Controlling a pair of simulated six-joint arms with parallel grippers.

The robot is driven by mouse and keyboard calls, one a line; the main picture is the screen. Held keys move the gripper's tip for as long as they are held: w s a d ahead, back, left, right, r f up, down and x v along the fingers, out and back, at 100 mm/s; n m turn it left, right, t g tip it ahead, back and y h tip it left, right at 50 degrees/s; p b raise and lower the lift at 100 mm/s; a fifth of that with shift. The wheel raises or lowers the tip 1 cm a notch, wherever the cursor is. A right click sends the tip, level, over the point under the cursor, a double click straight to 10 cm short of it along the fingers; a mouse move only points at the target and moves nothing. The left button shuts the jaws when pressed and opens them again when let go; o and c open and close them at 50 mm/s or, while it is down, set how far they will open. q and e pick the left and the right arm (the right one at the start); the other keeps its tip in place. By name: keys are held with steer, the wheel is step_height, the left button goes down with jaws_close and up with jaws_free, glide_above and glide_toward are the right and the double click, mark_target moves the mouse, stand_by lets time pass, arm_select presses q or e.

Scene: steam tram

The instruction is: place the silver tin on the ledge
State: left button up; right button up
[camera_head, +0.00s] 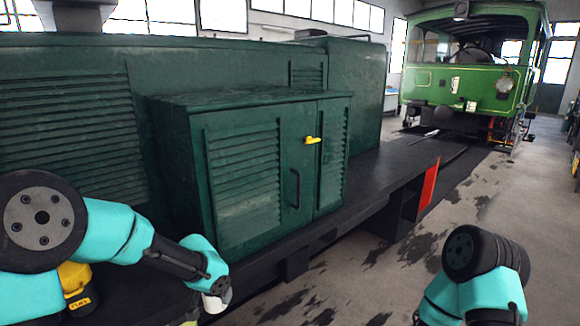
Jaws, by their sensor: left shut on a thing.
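The left arm reaches in from the left, and my left gripper (217,290) is at the lower left, in front of the dark green cabinet. It is shut on a small pale, silvery thing, which I take for the silver tin (214,304); only a small part of it shows below the fingers. The black ledge (375,183) runs along the foot of the green engine, past the cabinet and toward the back right. The tin appears low, near the ledge's near part; I cannot tell whether they touch. My right gripper is out of view; only its arm shows at the lower right.
The louvred cabinet (250,180) with a yellow latch (313,140) stands on the ledge. A yellow object (77,284) sits behind my left arm. The ledge is bare right of the cabinet, ending by a red panel (429,185). A green tram (470,75) stands behind.

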arm_select(q)
steer(key=shift+d, duration=0.1)
stand_by(0.3)
steer(key=w+d+f+n, duration=0.1)
steer(key=w+d+f, duration=0.2)
steer(key=d+f, duration=0.4)
steer(key=w+d+f+n+y, duration=0.1)
steer(key=w+d+f+n, duration=0.1)
steer(key=d+f, duration=0.5)
step_height(320, 180, down, 4)
steer(key=shift+w+f+n, duration=0.25)
steer(key=shift+w+n, duration=0.05)
steer(key=shift+w, duration=0.45)
steer(key=shift+a, duration=0.1)
steer(key=s+a+f, duration=0.2)
steer(key=a+f, duration=0.1)
steer(key=a, duration=0.4)
steer(key=s+a+f, duration=0.3)
steer(key=a, duration=0.4)
steer(key=shift+s+f, duration=0.15)
steer(key=shift+f, duration=0.1)
